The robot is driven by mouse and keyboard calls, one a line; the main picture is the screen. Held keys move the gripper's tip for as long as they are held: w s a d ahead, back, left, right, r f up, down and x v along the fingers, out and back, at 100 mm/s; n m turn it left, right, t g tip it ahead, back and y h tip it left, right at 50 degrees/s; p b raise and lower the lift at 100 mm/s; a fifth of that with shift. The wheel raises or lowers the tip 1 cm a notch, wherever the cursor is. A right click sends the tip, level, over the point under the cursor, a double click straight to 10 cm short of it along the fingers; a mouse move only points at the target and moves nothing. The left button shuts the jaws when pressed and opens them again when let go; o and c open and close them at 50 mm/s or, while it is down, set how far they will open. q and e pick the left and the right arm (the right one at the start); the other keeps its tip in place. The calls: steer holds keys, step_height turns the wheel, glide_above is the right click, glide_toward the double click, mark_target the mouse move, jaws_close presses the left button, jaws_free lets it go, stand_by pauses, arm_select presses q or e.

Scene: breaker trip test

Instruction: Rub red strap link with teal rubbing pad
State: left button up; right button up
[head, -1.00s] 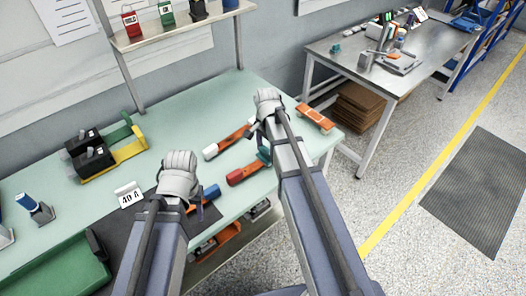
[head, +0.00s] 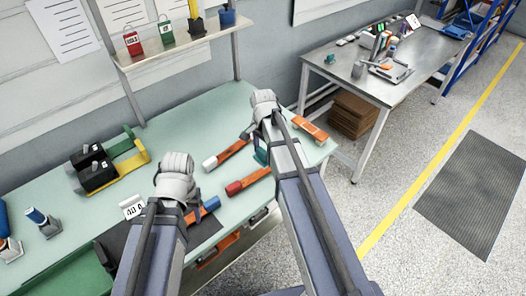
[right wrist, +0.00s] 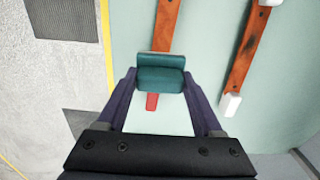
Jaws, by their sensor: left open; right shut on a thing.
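The red strap link (head: 236,187), an orange-brown bar with a red end, lies on the pale green bench. In the right wrist view its bar (right wrist: 166,25) runs behind the pad and the red end (right wrist: 152,102) shows below. My right gripper (head: 259,148) is shut on the teal rubbing pad (right wrist: 160,80). In the head view the pad (head: 261,157) appears just beyond the bar; I cannot tell whether they touch. My left gripper (head: 188,213) is open near the blue-ended link (head: 208,206); its fingers are partly hidden by my arm.
A white-ended link (head: 211,163) lies beyond the red one. Black-and-yellow breaker parts (head: 100,170), a 40 A tag (head: 132,207) and a green tray (head: 75,275) are on the left.

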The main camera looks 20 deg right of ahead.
step_height(320, 180, up, 3)
steer(key=p, duration=0.3)
stand_by(0.4)
